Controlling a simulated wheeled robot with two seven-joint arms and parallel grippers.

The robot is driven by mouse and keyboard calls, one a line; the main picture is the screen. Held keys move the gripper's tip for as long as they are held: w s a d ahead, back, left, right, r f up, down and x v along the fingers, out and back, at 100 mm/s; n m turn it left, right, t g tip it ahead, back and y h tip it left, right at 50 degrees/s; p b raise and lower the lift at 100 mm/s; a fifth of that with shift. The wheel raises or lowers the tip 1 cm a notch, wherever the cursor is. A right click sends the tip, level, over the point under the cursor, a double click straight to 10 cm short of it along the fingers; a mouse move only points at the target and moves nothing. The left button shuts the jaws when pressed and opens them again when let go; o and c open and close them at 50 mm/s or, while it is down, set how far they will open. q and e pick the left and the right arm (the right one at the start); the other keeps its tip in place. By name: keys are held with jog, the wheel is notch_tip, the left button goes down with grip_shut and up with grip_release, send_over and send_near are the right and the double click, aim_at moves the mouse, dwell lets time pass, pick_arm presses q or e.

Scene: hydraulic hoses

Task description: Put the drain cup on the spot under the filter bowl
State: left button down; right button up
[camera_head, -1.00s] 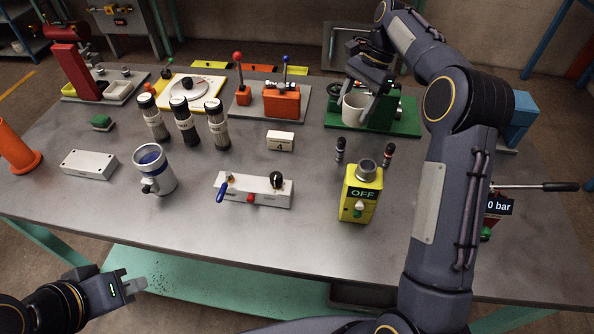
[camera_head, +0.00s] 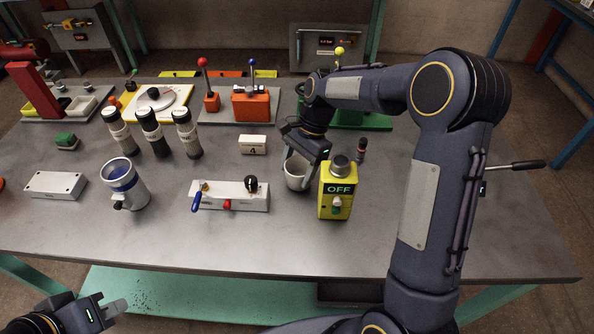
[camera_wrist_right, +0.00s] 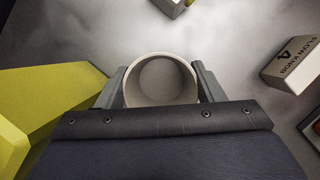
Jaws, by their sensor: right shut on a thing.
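The drain cup, a pale round open cup (camera_head: 296,174), is in my right gripper (camera_head: 303,160), just left of the yellow OFF box (camera_head: 337,190). In the right wrist view the empty cup (camera_wrist_right: 160,82) is upright between the two fingers, one on each side of its wall. I cannot tell if its base touches the table. A grey cylinder with a blue inside and a small tap (camera_head: 124,185) stands at the left front. I cannot tell for sure which thing is the filter bowl. My left gripper (camera_head: 112,307) is off the table's front edge; its opening is unclear.
A grey valve block with a blue lever (camera_head: 230,196) lies left of the cup. A white block marked 4 (camera_head: 253,144) stands behind it. Several dark bottles (camera_head: 151,134) stand further left. A green base (camera_head: 372,121) at the back is partly behind my right arm.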

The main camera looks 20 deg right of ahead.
jog(key=shift+f, duration=0.6)
jog(key=o, duration=1)
jog(key=shift+f, duration=0.1)
jog(key=shift+c, duration=0.2)
